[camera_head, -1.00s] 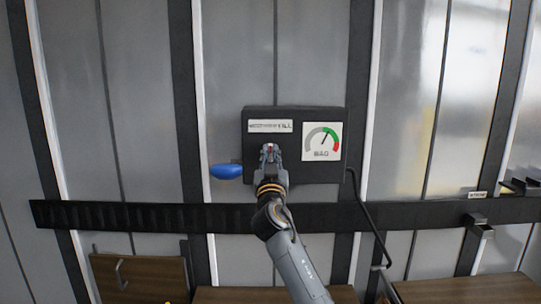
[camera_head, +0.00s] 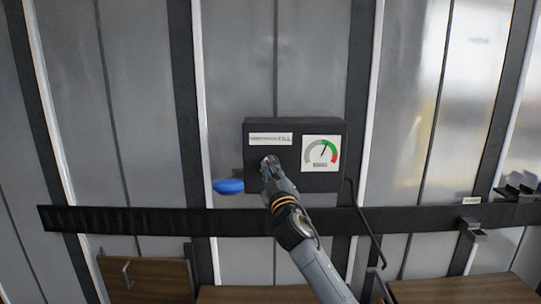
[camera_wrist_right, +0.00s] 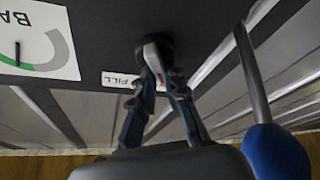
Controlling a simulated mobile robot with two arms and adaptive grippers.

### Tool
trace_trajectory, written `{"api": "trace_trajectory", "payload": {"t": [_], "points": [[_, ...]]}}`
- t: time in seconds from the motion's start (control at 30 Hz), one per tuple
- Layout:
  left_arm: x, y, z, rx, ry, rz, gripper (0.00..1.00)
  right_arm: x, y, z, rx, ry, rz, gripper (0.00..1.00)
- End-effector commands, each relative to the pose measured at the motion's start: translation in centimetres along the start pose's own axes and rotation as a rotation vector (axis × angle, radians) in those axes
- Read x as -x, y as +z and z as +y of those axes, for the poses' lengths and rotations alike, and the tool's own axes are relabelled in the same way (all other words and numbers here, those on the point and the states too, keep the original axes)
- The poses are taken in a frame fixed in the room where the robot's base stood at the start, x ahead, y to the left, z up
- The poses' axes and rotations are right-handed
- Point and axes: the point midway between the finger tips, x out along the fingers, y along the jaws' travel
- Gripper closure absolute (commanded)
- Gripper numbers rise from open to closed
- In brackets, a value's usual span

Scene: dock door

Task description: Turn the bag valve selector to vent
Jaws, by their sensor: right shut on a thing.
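The dark valve box (camera_head: 258,180) is mounted on the wall, with a white label (camera_head: 270,139) reading FILL at its right end. My left gripper is not in view.
A blue handle (camera_head: 228,186) sticks out at the box's lower left, close to my right gripper; it shows large in the wrist view (camera_wrist_right: 275,150). A black rail (camera_head: 130,219) runs across the wall below. A dark hose (camera_head: 366,225) hangs at right.

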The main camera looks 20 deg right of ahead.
Motion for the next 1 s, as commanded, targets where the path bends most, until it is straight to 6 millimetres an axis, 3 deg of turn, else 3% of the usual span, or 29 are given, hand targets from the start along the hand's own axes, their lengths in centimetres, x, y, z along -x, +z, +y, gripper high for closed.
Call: {"api": "trace_trajectory", "payload": {"t": [0.03, 0.1, 0.4, 1.0], "points": [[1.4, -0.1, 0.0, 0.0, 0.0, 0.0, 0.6, -0.2, -0.4, 0.4, 0.035, -0.016, -0.003, 1.0], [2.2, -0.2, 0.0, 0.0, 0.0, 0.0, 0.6, -0.2, -0.3, 0.4, 0.081, -0.033, -0.003, 1.0], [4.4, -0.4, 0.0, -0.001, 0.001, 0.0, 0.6, -0.1, -0.1, 0.1, 0.209, -0.088, -0.002, 1.0], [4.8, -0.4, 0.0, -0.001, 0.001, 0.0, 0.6, 0.0, 0.1, -0.1, 0.251, -0.103, -0.001, 1.0]]}}
